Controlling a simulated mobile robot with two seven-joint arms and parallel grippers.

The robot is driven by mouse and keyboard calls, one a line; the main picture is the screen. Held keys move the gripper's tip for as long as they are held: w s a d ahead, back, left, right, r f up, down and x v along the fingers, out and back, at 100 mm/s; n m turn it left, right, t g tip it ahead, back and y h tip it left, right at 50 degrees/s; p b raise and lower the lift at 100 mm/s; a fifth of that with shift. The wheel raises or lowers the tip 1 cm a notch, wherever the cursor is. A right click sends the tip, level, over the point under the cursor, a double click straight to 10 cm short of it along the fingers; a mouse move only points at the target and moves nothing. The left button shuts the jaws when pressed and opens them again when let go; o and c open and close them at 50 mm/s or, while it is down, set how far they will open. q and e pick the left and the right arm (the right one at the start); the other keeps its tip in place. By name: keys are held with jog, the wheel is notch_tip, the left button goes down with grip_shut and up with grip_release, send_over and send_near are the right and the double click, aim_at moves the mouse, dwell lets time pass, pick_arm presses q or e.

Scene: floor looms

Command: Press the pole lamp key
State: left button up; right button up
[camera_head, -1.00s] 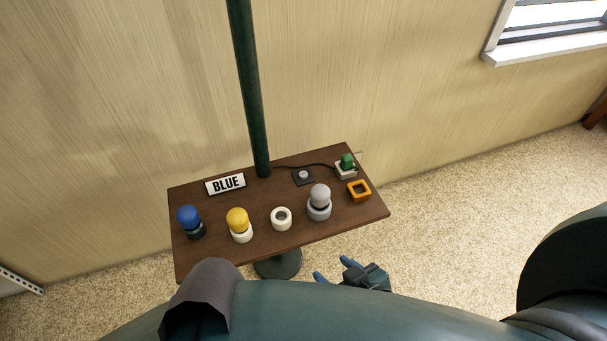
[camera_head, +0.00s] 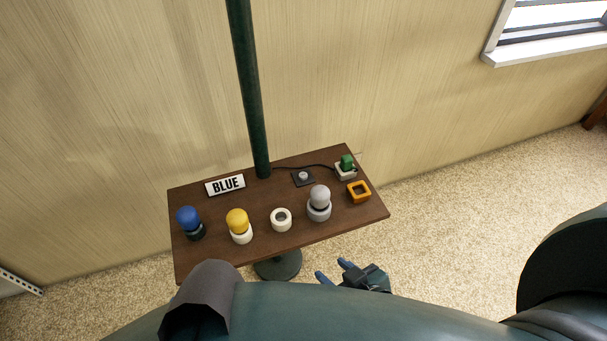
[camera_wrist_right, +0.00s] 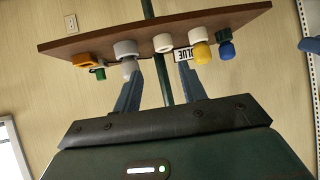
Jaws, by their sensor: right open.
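The pole lamp has a dark green pole (camera_head: 252,110) rising at the back of a brown table (camera_head: 265,247). A small dark square with a grey round button (camera_head: 303,176), which looks like the key, lies on the tabletop right of the pole, with a black cord running past it. My right gripper (camera_head: 331,270) is open and empty, in front of the table and apart from it. In the right wrist view its two fingers (camera_wrist_right: 160,90) stand apart, with the table's front edge beyond them. My left gripper is not in view.
On the table stand a blue knob (camera_head: 188,217), a yellow knob (camera_head: 238,220), a white ring (camera_head: 281,219), a grey knob (camera_head: 320,197), an orange square frame (camera_head: 359,191), a green block in a white base (camera_head: 346,166) and a BLUE sign (camera_head: 225,185). A window (camera_head: 550,30) is at upper right.

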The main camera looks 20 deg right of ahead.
grip_shut()
dwell(1.4)
